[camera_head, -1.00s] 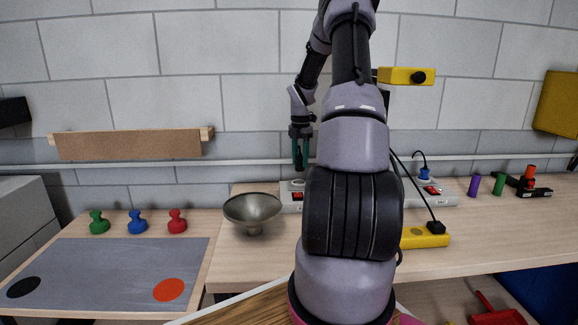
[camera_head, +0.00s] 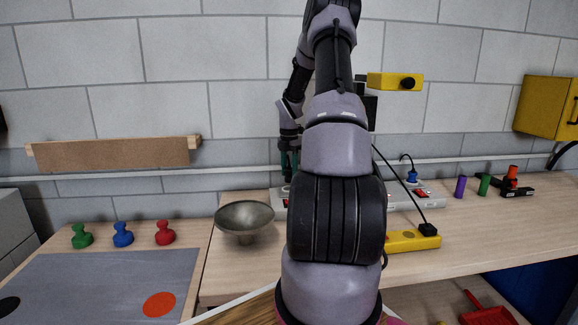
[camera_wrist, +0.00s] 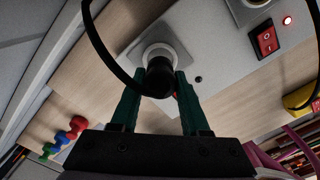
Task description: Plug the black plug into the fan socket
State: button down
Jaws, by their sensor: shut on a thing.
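My gripper (camera_head: 289,168) points down over the left part of the grey socket strip (camera_head: 403,202). In the wrist view my gripper (camera_wrist: 157,88) has its green fingers shut on the black plug (camera_wrist: 159,72). The plug is in front of a round white socket (camera_wrist: 152,50) on the grey strip, overlapping its lower edge. I cannot tell whether its pins are in. A black cable (camera_wrist: 92,45) loops left of the plug. The labels are not readable. My arm hides the middle of the strip in the head view.
A red switch (camera_wrist: 266,38) and lit red lamp are beside the socket. A metal bowl (camera_head: 244,217) stands left of the strip. A blue plug (camera_head: 412,177) sits in the strip's right part. A yellow strip (camera_head: 405,242) with another black plug (camera_head: 428,230) lies in front.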

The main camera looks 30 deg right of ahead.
aim_at(289, 179)
jog(key=shift+f, duration=1.45)
jog(key=shift+f, duration=0.55)
dwell(0.9)
jog(key=shift+c, duration=1.5)
grip_release()
notch_tip(289, 179, up, 10)
jog(key=shift+f, duration=0.2)
jog(key=shift+r, duration=0.55)
